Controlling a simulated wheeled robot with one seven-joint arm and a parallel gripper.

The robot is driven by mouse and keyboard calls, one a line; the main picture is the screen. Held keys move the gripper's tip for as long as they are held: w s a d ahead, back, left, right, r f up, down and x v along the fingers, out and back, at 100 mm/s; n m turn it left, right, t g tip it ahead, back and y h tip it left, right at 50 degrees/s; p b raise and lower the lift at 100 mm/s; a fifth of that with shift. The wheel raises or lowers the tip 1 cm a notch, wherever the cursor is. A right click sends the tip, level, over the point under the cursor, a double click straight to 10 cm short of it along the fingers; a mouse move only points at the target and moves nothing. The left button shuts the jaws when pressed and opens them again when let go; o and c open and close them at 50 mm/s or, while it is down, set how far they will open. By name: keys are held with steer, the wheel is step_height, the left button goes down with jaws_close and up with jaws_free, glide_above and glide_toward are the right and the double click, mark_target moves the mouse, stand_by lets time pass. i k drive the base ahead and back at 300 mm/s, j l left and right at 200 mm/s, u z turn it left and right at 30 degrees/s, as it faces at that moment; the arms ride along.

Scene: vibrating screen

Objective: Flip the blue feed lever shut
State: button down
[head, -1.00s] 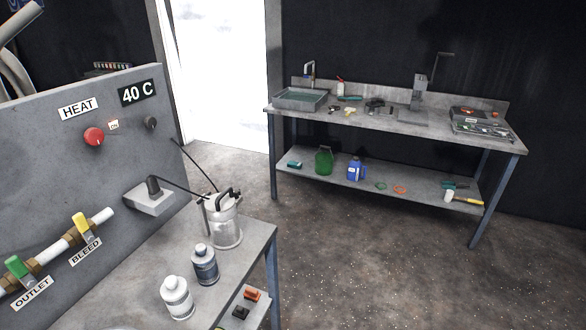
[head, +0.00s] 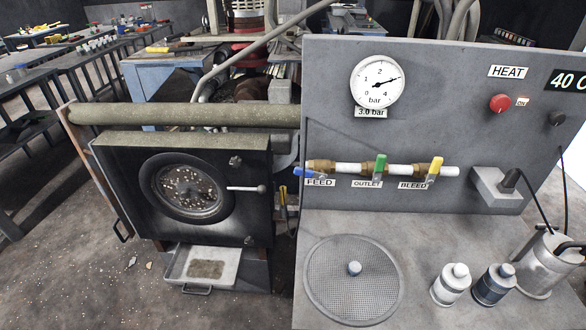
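The blue feed lever (head: 305,173) is at the left end of a pipe with brass valves, above the FEED label (head: 320,182) on the grey panel. It points left and slightly up, roughly along the pipe, and reaches past the panel's left edge. The green outlet lever (head: 380,166) and the yellow bleed lever (head: 434,168) stand close to upright, across the pipe. The gauge (head: 379,82) above has its needle near 3, over a 3.0 bar plate. My gripper is not in view.
A round mesh screen (head: 353,279) and two bottles (head: 451,284) stand on the bench below the panel. A metal canister (head: 543,262) is at the right. Left of the panel is a dark machine with a round window (head: 187,187), a protruding handle (head: 247,188) and a tray (head: 203,268) below.

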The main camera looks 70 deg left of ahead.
mark_target(298, 170)
steer(key=u, duration=1.55)
steer(key=i+j+z, duration=0.15)
steer(key=z, duration=0.15)
steer(key=i+j+z, duration=0.15)
steer(key=z, duration=0.15)
